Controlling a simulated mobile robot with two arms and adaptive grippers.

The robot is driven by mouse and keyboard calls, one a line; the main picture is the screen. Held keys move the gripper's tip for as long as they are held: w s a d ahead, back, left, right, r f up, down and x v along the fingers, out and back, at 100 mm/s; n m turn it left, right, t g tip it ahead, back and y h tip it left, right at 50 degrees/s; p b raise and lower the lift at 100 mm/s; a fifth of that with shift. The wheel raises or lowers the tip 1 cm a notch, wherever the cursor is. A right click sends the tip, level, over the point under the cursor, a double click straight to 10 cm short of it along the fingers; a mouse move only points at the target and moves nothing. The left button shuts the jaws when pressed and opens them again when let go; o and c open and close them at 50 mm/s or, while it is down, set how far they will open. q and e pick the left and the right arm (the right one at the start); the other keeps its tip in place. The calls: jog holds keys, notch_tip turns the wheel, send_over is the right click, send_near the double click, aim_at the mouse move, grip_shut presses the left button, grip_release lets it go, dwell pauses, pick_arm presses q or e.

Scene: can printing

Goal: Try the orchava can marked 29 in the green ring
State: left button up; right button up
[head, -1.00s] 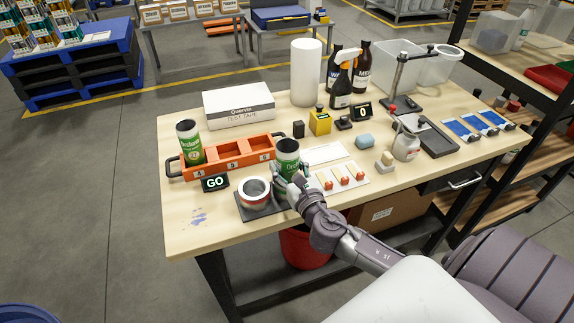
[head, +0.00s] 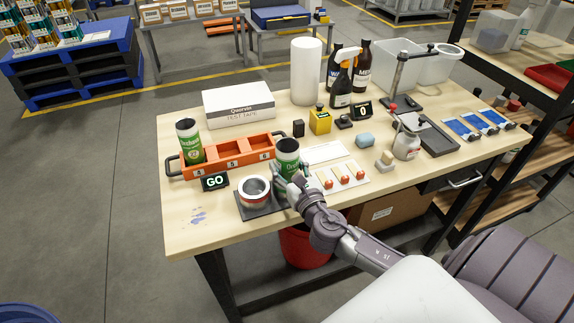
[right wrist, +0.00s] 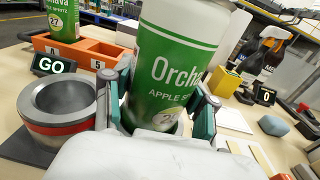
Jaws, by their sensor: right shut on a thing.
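My right gripper (right wrist: 162,105) is shut on a green and white Orchava can (right wrist: 175,70), which also shows in the head view (head: 287,157). The can is close to upright, and its round number mark is partly hidden by my gripper, so I cannot read it surely. A grey ring with a red band (right wrist: 60,118) stands on a dark mat (head: 248,210), just left of the held can. No green ring shows clearly. My left gripper is not in view.
An orange tray (head: 258,149) stands behind, with another Orchava can (head: 188,142) marked 27 in its left end. A small display (head: 215,182) reads GO. A board with red-tipped pieces (head: 338,182) lies right of my gripper.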

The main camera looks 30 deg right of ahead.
jog(key=shift+f, duration=0.1)
jog(key=o, duration=0.8)
jog(key=s, duration=0.4)
jog(key=s+a, duration=0.1)
jog(key=s, duration=0.3)
jog(key=s+a, duration=0.1)
jog(key=s, duration=0.2)
jog(key=shift+s, duration=0.4)
